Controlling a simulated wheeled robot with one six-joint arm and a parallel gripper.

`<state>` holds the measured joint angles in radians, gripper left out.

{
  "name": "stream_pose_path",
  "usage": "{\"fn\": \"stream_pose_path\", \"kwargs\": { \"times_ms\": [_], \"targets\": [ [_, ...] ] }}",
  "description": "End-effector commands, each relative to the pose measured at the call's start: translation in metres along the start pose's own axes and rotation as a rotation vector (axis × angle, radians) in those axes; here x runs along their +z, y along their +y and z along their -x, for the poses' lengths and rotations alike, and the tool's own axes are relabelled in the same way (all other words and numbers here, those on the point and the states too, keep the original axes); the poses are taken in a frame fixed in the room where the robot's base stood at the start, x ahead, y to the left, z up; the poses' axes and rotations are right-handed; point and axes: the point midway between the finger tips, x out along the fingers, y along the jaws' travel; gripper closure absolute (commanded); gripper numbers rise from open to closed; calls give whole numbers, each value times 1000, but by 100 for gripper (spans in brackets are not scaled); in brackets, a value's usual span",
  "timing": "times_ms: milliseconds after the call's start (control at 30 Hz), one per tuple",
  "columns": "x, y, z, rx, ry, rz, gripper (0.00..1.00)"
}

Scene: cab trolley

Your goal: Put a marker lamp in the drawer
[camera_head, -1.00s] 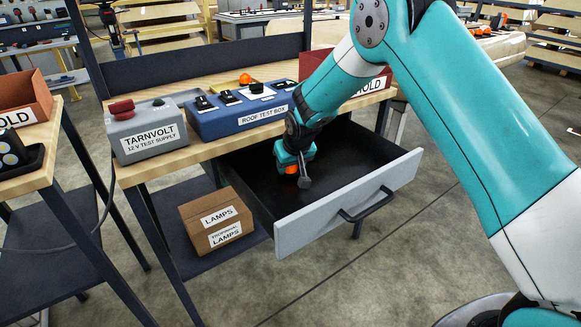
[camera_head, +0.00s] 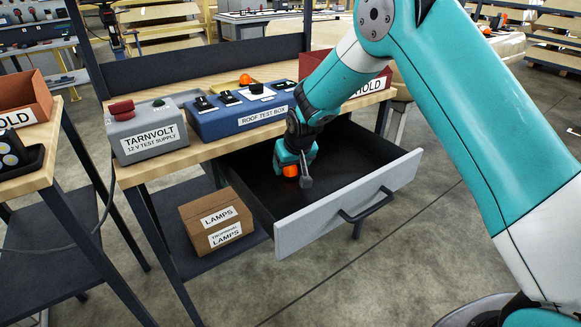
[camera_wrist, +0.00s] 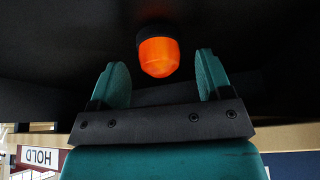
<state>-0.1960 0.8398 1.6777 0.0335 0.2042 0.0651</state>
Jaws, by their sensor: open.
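An orange marker lamp (camera_head: 290,171) with a dark base is inside the open drawer (camera_head: 348,205), below my gripper (camera_head: 299,174). In the wrist view the lamp (camera_wrist: 158,56) shows just beyond and between the two teal fingers of my gripper (camera_wrist: 161,72). There is a visible gap on each side, and the fingers are apart and do not hold it. The drawer has a dark inside and a light grey front with a black handle. A second orange lamp (camera_head: 246,79) sits behind the blue roof test box.
The blue roof test box (camera_head: 240,118) and the grey Tarnvolt supply (camera_head: 148,133) stand on the bench top above the drawer. A red HOLD bin (camera_head: 374,86) is behind my arm. A cardboard LAMPS box (camera_head: 215,222) sits on the lower shelf. The drawer's right part looks empty.

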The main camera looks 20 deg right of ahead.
Motion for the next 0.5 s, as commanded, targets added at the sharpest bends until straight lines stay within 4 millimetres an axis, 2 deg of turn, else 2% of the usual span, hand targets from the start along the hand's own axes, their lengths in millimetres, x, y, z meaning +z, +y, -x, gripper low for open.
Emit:
{"fn": "stream_pose_path", "kwargs": {
  "times_ms": [33,300,500],
  "targets": [
    [-1,0,13,0,3,0,28],
    [-1,0,72,0,3,0,28],
    [0,0,97,0,1,0,28]
  ]
}}
